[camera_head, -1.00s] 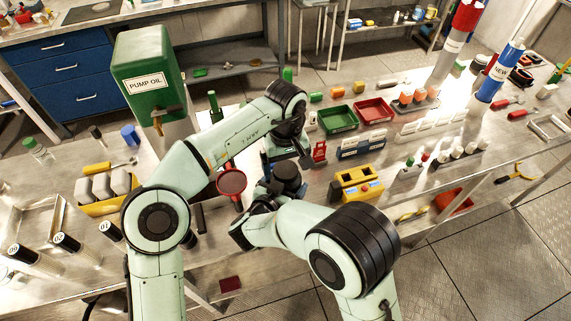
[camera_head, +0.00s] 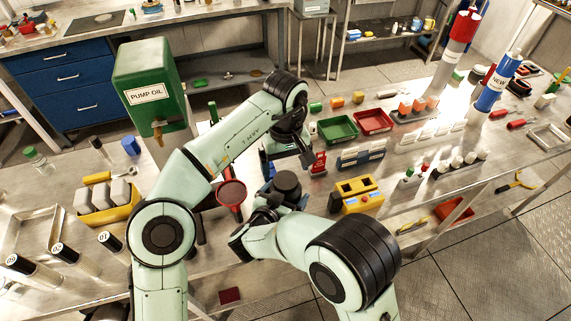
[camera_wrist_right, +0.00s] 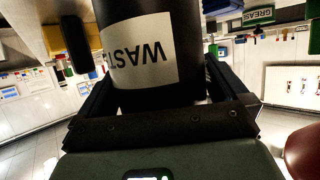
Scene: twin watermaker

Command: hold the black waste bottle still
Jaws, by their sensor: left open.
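The black waste bottle (camera_head: 287,184) stands upright near the middle of the head view, with its dark top showing. In the right wrist view the bottle (camera_wrist_right: 195,95) fills the space between the fingers, and its white WASTE label appears upside down. My right gripper (camera_wrist_right: 160,105) is shut on it, one finger on each side. My left gripper (camera_head: 288,155) is open, just behind and above the bottle, pointing down. I cannot tell whether it touches anything.
A red round-topped item (camera_head: 231,193) stands just left of the bottle. A yellow box (camera_head: 357,195) is to its right, and a small red stand (camera_head: 318,164) is behind it. A green pump oil tank (camera_head: 150,90) stands at back left. Green (camera_head: 337,129) and red trays lie behind.

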